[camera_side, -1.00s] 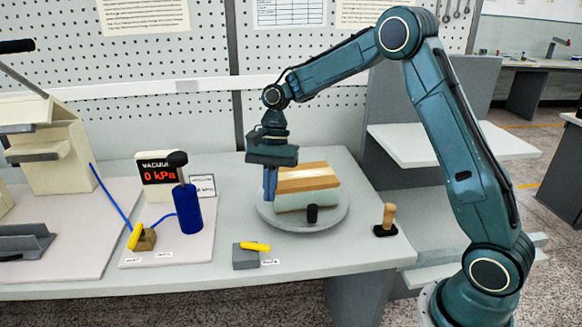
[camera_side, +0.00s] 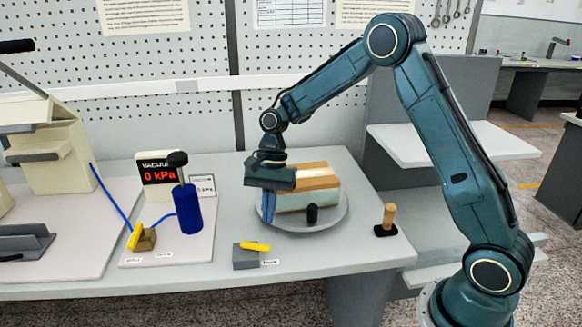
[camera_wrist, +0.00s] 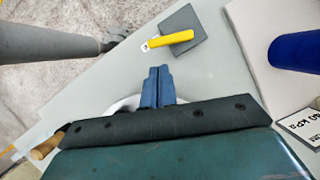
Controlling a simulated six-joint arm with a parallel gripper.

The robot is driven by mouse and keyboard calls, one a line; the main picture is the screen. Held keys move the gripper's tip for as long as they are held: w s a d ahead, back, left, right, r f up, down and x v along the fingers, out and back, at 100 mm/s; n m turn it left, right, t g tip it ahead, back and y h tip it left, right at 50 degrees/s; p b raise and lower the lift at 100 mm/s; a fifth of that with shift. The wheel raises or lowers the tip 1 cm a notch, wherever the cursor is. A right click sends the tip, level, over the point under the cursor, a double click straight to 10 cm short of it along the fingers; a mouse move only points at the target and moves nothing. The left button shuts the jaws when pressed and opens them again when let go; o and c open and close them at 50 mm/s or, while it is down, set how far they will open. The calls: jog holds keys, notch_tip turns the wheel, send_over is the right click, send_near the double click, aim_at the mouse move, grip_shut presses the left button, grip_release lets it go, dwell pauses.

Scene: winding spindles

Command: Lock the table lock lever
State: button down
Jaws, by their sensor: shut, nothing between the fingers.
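The table lock lever is a yellow handle (camera_side: 255,246) on a grey block (camera_side: 245,259) at the front of the bench, with a small label beside it. In the wrist view the yellow lever (camera_wrist: 171,40) lies across its dark grey block (camera_wrist: 186,30), ahead of the fingertips. My gripper (camera_side: 268,222) points down over the left edge of the round turntable (camera_side: 310,226), behind and a little right of the lever. In the wrist view my blue fingers (camera_wrist: 158,70) are together and empty, apart from the lever.
A layered block (camera_side: 308,200) sits on the turntable with a black knob (camera_side: 312,214) in front. A blue cylinder pump (camera_side: 188,210) and another yellow-handled valve (camera_side: 135,236) stand left. A wooden-handled tool (camera_side: 388,218) stands right. The bench between gripper and lever is clear.

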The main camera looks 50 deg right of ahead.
aim_at(266, 247)
jog(key=shift+x, duration=2.5)
jog(key=shift+s+a+m+t, duration=0.2)
jog(key=shift+s+m+t, duration=0.1)
jog(key=shift+m, duration=0.5)
jog(key=shift+s+a+m, duration=0.25)
jog(key=shift+m, duration=0.45)
jog(key=shift+s+a+m+t, duration=0.25)
jog(key=shift+m+t, duration=0.1)
jog(key=shift+m, duration=0.25)
jog(key=shift+s+a+m+t, duration=0.15)
jog(key=shift+a+m+t, duration=0.15)
jog(key=shift+m, duration=0.3)
jog(key=m, duration=0.1)
jog(key=a+m+t, duration=0.1)
jog(key=m, duration=0.1)
jog(key=shift+s+a+m+t, duration=0.25)
jog(key=shift+s+m, duration=0.05)
jog(key=shift+a+m+t+h, duration=0.15)
jog(key=shift+a+m+t, duration=0.2)
jog(key=shift+m, duration=0.6)
jog(key=shift+a+m+t+h, duration=0.15)
jog(key=shift+a+m+t, duration=0.15)
jog(key=shift+m, duration=0.65)
jog(key=shift+w, duration=0.1)
jog(key=shift+w+d, duration=0.4)
jog(key=shift+w, duration=0.15)
